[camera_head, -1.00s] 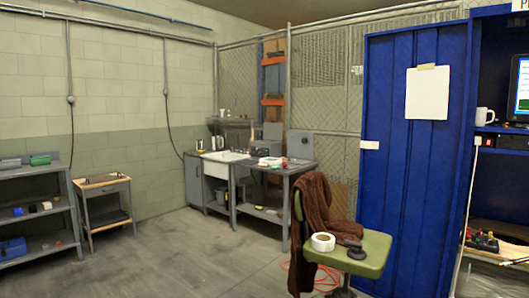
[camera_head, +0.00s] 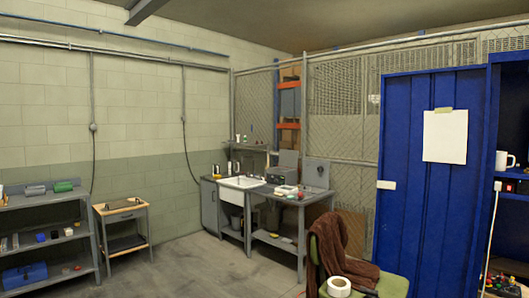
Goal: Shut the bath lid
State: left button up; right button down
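The bath cannot be made out for certain at this distance. A grey box-shaped unit (camera_head: 281,174) stands on the grey workbench (camera_head: 310,199) against the mesh fence. An upright grey panel (camera_head: 316,173) rises at the bench's right end, and another grey panel stands behind the box. I cannot tell whether either panel is the bath lid. Neither of my grippers is in view.
A white sink (camera_head: 242,183) is left of the bench. A green chair (camera_head: 392,286) with a brown cloth (camera_head: 340,252) and a white roll (camera_head: 339,287) stands in front, right. A small table (camera_head: 122,216) and shelf (camera_head: 44,240) are left. Open floor (camera_head: 195,268) lies between.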

aim_at(289, 158)
jog(key=i+u, duration=0.15)
jog(key=i, duration=4.75)
jog(key=i+l, duration=0.05)
jog(key=l, duration=0.05)
